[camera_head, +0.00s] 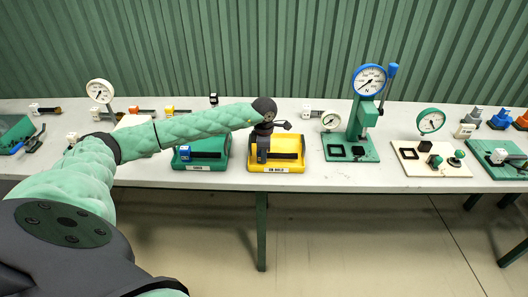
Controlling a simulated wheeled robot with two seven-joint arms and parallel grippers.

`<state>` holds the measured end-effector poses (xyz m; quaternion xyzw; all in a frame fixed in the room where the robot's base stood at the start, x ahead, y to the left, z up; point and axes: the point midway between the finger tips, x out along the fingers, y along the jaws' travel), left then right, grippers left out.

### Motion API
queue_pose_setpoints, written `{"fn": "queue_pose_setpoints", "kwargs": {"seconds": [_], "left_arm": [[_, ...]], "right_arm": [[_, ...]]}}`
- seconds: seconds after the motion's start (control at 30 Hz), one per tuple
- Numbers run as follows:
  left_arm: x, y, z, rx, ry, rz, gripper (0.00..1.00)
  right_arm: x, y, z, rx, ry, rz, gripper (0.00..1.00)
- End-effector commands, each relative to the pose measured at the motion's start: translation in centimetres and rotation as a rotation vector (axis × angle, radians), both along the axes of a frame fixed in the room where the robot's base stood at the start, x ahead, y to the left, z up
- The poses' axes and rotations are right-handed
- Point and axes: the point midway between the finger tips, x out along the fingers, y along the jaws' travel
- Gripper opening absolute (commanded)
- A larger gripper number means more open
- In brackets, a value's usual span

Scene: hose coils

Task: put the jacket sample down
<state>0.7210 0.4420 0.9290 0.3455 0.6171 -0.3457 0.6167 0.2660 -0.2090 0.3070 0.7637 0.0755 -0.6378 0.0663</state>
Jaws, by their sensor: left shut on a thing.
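My left arm reaches across the table from the left. Its dark gripper (262,157) points down over the left part of the yellow tray (276,168), whose front label seems to read "ON HOLD". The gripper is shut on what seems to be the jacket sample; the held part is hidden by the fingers. A dark strip (287,155) shows in the tray to the right of the fingers; I cannot tell if it is the sample or the tray's lining. I cannot tell whether the sample touches the tray floor. My right gripper is not in view.
Left of the yellow tray stands a green tray (198,165) with a blue-topped block (185,153). A green gauge stand (358,135) with a blue dial is to the right. Small coloured pieces lie behind my arm. Further right stands a cream board (430,168) with a gauge.

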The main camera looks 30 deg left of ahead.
Motion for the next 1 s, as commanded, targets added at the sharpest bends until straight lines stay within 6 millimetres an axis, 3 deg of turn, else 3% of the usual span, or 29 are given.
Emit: {"fn": "queue_pose_setpoints", "kwargs": {"seconds": [0.47, 0.5, 0.6, 1.0], "left_arm": [[0.02, 0.01, -0.35, 0.000, 0.000, 0.000, 0.00], [-0.01, 0.01, -0.34, 0.000, 0.000, 0.000, 0.37], [-0.01, 0.00, -0.34, 0.000, 0.000, 0.000, 0.53], [-0.01, 0.00, -0.14, 0.000, 0.000, 0.000, 0.53]], "right_arm": [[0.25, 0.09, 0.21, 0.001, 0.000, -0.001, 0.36], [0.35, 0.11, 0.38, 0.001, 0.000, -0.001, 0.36], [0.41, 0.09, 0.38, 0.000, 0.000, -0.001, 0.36], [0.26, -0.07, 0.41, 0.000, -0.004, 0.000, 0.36]]}}
